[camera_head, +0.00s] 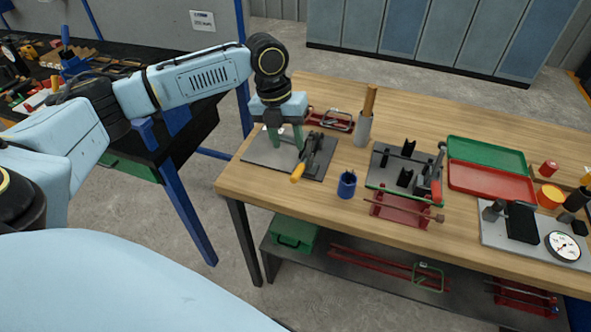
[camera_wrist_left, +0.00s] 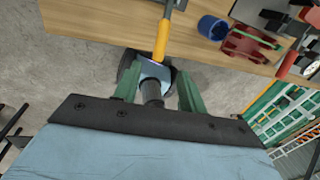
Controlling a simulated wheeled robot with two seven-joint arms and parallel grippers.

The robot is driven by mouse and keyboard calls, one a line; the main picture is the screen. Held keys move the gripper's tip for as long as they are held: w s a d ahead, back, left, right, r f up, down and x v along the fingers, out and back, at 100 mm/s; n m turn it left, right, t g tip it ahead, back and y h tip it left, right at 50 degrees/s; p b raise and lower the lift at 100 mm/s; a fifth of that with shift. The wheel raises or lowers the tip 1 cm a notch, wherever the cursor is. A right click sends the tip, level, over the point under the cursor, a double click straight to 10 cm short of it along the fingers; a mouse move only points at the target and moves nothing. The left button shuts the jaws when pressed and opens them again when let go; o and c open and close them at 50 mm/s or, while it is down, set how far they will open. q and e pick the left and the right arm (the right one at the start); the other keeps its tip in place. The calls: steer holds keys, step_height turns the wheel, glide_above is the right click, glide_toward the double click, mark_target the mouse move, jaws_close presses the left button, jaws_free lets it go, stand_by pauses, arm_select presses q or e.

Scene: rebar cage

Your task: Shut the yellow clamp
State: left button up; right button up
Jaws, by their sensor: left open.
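The yellow clamp is a toggle clamp with a black body (camera_head: 316,148) and a yellow handle (camera_head: 297,173), on a dark plate (camera_head: 258,152) at the table's left end. The handle slants down toward the table's front edge. My left gripper (camera_head: 286,146) points down over the plate, just left of the clamp body, with its green fingers apart and nothing seen between them. In the left wrist view the yellow handle (camera_wrist_left: 161,42) shows beyond the open fingers (camera_wrist_left: 160,88). I cannot tell whether a finger touches the clamp. My right gripper is not in view.
A blue cup (camera_head: 347,187) stands right of the clamp. A grey holder (camera_head: 364,130) with a wooden handle is behind it. A second fixture plate (camera_head: 386,160), a red rack (camera_head: 402,212) and green and red trays (camera_head: 490,184) lie farther right.

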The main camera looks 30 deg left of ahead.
mark_target(296, 172)
arm_select(q)
steer(key=f, duration=0.3)
steer(key=d+f, duration=0.1)
steer(key=f, duration=0.3)
steer(key=d+f, duration=0.1)
steer(key=f, duration=0.2)
steer(key=shift+w+f, duration=0.2)
steer(key=shift+w, duration=0.1)
jaws_close()
steer(key=shift+a, duration=0.1)
